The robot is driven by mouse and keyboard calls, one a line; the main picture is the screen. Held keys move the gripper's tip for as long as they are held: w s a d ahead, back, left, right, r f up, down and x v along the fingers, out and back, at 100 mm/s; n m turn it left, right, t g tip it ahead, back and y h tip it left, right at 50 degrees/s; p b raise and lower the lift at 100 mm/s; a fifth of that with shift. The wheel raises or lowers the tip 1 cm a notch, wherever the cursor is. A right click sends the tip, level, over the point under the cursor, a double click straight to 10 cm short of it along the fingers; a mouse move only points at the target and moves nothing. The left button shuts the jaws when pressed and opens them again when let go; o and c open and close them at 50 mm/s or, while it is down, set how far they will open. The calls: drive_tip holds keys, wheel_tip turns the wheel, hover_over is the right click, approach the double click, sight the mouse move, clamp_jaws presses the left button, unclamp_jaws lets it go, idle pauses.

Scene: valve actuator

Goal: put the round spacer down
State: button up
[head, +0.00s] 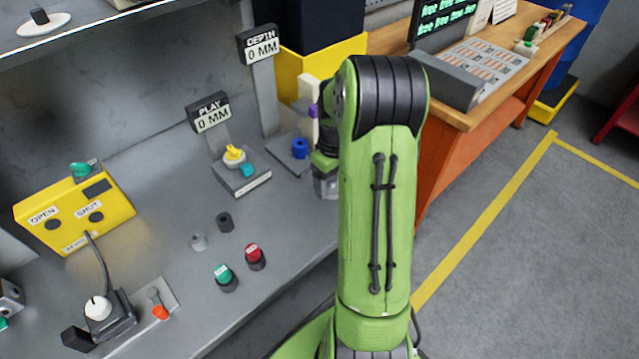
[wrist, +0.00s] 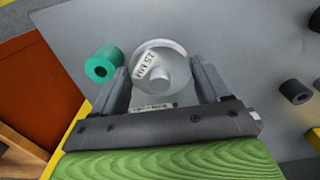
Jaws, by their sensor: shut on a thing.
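The round spacer (wrist: 176,54) is a pale grey disc with a raised centre and a white label that seems to read 25 MM or 15 MM. It is between the fingers of my gripper (wrist: 160,70) in the wrist view, and the gripper is shut on it. Grey bench surface lies beneath it; I cannot tell whether the spacer touches it. In the head view my green arm hides the spacer and most of the gripper, at the bench's right end.
A teal hollow cylinder (wrist: 103,65) is close to the left finger. A dark cylinder (wrist: 296,91) stands farther right. In the head view, the PLAY gauge (head: 240,177), DEPTH gauge (head: 261,80) and a blue part (head: 299,148) are left of my arm. Red and green caps stand nearer the front.

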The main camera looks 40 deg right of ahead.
sight(332, 203)
wheel_tip(332, 203, down, 5)
drive_tip(key=shift+f+b, duration=0.15)
drive_tip(key=shift+b, duration=0.25)
drive_tip(key=shift+s+f, duration=0.1)
drive_tip(key=shift+f, duration=0.1)
drive_tip(key=o, duration=0.9)
drive_tip(key=shift+r, duration=0.1)
